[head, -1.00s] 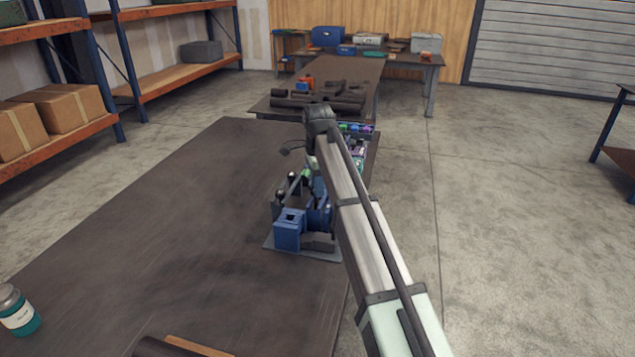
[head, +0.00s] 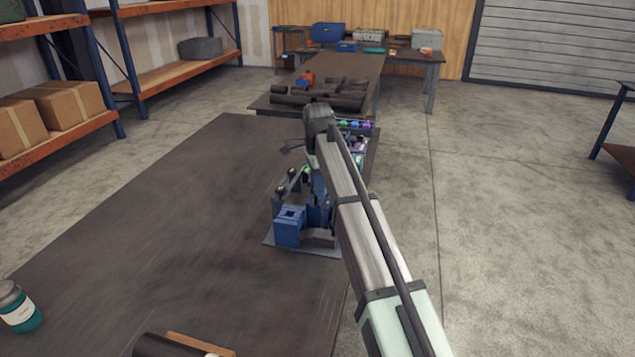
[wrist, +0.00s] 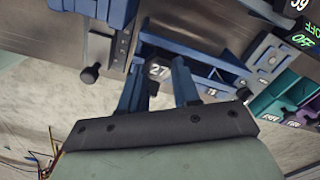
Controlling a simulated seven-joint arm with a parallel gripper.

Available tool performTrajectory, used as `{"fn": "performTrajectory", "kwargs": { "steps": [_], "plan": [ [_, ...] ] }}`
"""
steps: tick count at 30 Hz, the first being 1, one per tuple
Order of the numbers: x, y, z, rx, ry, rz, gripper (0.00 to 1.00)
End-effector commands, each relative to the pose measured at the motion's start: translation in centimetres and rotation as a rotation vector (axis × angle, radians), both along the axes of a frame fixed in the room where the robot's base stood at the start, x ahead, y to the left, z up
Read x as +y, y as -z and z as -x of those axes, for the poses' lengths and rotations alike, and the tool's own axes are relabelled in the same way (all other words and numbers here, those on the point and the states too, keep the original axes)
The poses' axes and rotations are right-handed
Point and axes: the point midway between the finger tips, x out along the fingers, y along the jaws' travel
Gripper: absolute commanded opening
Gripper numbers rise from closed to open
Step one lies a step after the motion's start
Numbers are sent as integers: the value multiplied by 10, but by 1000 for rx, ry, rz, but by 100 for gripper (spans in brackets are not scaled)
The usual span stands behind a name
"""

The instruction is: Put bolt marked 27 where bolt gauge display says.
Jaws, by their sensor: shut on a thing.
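In the wrist view my gripper (wrist: 158,90) has two blue fingers shut on the bolt marked 27 (wrist: 158,70), whose dark head shows a white number between the fingertips. The bolt's shank is hidden. A small dark display with green letters (wrist: 303,40), apparently OFF, is at the right edge, tilted in the picture. In the head view the blue and grey fixture (head: 290,228) stands on a grey plate on the brown table. My arm covers part of it and hides my gripper and the bolt there.
Purple and green compartments (wrist: 275,105) with small number labels are at the right of the wrist view. Dark round knobs (wrist: 89,75) stick out near the fingers. The table (head: 150,230) is clear left of the fixture, with a teal-and-white jar (head: 18,308) at its left edge.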

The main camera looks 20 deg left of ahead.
Motion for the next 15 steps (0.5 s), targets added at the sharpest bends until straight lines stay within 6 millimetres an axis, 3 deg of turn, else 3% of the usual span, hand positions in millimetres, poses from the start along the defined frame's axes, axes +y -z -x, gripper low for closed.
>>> {"fn": "performTrajectory", "kwargs": {
  "steps": [15],
  "plan": [
    [0,9,0,0,0,0,0]
  ]
}}
